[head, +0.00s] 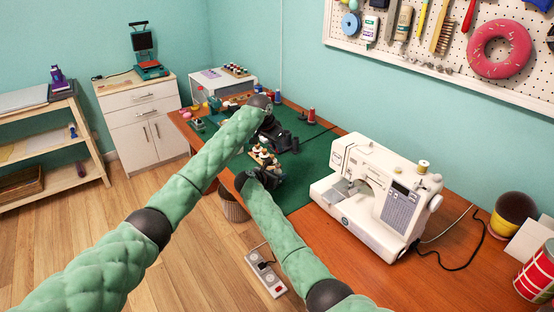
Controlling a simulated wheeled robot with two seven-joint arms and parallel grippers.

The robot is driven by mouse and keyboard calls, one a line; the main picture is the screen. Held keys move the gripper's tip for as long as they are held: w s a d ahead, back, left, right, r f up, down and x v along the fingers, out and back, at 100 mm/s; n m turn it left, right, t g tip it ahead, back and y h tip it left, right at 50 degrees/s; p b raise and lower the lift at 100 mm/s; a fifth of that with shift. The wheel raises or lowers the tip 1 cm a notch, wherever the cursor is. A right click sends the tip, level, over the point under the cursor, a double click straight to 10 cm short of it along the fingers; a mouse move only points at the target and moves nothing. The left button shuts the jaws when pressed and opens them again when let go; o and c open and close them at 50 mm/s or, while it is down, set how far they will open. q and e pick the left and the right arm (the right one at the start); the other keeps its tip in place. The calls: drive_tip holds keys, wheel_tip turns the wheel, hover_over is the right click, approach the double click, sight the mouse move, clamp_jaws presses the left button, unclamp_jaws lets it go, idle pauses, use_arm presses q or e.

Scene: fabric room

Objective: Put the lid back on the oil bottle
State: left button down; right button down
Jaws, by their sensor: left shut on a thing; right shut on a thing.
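My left gripper (278,134) is dark and is over the green mat on the wooden table. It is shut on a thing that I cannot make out. My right gripper (266,178) is lower in the picture, near the table's front edge. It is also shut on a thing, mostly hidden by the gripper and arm. I cannot clearly pick out the oil bottle or its lid, nor tell which gripper holds which.
Small white and brown items (264,155) sit between my grippers. A white sewing machine (378,195) stands to the right. Red spools (311,115) stand at the back. The green mat (312,155) has bare room left of the machine. A power strip (265,272) is below.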

sight(276, 170)
use_arm(q)
drive_tip(key=shift+f, duration=1.8)
drive_tip(key=shift+f, duration=0.15)
drive_tip(key=shift+f, duration=0.75)
drive_tip(key=shift+f, duration=0.55)
drive_tip(key=c, duration=1.3)
unclamp_jaws()
drive_tip(key=shift+c, duration=0.2)
drive_tip(key=shift+r, duration=2.25)
